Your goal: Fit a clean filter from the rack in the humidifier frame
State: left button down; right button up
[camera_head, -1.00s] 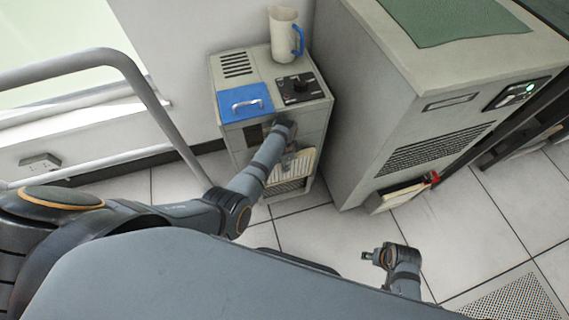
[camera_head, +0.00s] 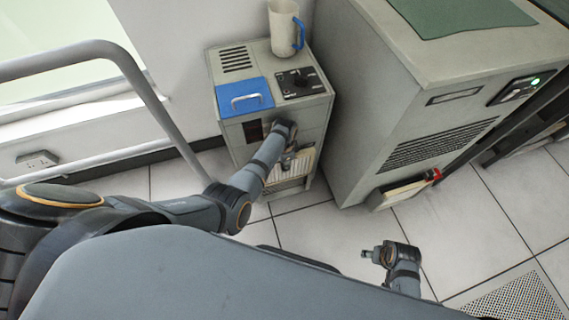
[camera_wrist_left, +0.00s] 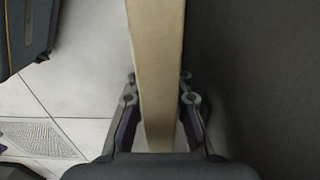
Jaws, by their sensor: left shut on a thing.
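The humidifier (camera_head: 232,155) is a small beige cabinet against the wall, with a blue handled lid (camera_head: 244,97) and a black control panel (camera_head: 300,84) on top. My left gripper (camera_head: 287,162) is at its front, low down. It is shut on a pale cream filter (camera_head: 302,165), which is partly hidden by my arm and overlaps the cabinet's lower front; I cannot tell how far in it sits. In the left wrist view the filter (camera_wrist_left: 157,70) stands edge-on between the fingers (camera_wrist_left: 158,112).
A jug (camera_head: 287,28) with a blue handle stands on the humidifier. A large beige cabinet (camera_head: 365,90) with a grille and green light stands to the right. A holder low on its side bears a pale panel (camera_head: 402,191) with a red part. Floor tiles (camera_head: 325,235) between are clear.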

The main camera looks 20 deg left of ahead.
aim_at(285, 177)
pick_arm(q)
jog(key=shift+f, duration=0.15)
jog(key=shift+f+b, duration=1)
jog(key=shift+f, duration=0.35)
jog(key=shift+f+b, duration=1.1)
jog(key=shift+f, duration=0.55)
jog(key=shift+f+b, duration=1.15)
jog(key=shift+f, duration=0.2)
jog(key=shift+f+b, duration=1.25)
jog(key=shift+f, duration=0.25)
